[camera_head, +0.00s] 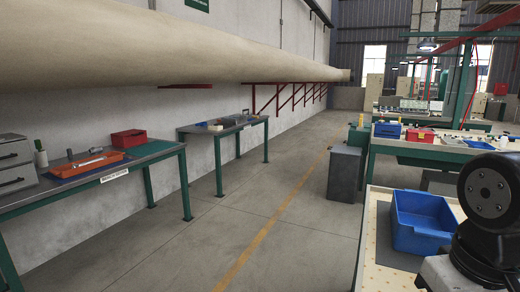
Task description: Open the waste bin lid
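A dark grey box-shaped bin (345,178) stands on the floor right of centre, beyond the near right table. It is likely the waste bin. Its top (346,150) looks flat and closed, but it is too small to be sure of the lid's edge. A dark arm link of mine shows at the right edge. My gripper is not in view, so its state and its place relative to the bin are hidden.
A blue tray (419,247) sits on the near right table (379,205). Green-legged benches hold a red bin (129,138) and an orange tray (88,162) at left. The floor aisle (275,205) with a yellow line is clear.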

